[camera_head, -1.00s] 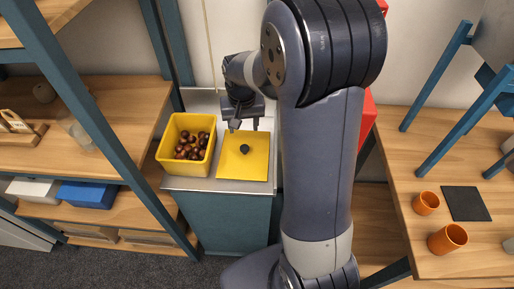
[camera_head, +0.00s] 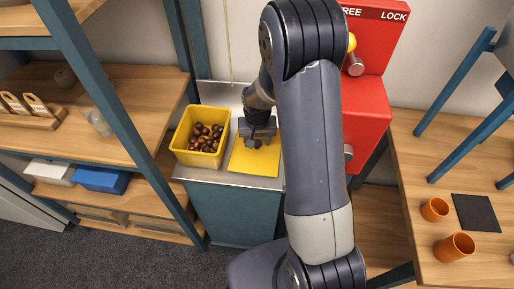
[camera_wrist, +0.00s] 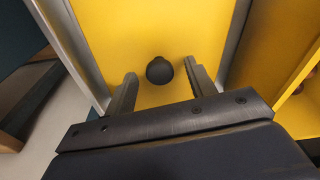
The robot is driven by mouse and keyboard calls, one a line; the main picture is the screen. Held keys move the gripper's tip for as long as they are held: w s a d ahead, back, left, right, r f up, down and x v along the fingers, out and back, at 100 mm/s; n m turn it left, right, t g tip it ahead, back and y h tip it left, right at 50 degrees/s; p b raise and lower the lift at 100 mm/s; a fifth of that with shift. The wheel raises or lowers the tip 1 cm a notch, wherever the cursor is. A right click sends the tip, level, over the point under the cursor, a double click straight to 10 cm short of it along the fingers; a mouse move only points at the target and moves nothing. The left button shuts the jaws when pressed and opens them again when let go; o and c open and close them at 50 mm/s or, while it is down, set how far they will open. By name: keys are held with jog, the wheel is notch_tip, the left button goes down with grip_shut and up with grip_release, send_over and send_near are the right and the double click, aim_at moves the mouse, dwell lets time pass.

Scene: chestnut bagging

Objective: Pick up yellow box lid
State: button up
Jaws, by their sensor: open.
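The yellow box lid (camera_head: 254,161) lies flat on the metal-topped counter, just right of the yellow box (camera_head: 182,155). My gripper (camera_head: 254,145) is over the lid, pointing down. In the wrist view the lid (camera_wrist: 150,30) fills the middle, and its round black knob (camera_wrist: 159,70) is between the open fingers of my gripper (camera_wrist: 158,88). The fingers stand apart from the knob on both sides. In the head view my gripper hides the knob.
The yellow box holds several chestnuts (camera_head: 205,137). A blue-framed wooden shelf (camera_head: 110,135) stands at the left. A red machine (camera_head: 365,125) is behind my arm at the right. Orange cups (camera_head: 454,246) and a dark square mat (camera_head: 476,212) are on the right table (camera_head: 420,165).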

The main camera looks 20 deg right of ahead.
grip_shut()
dwell(0.6)
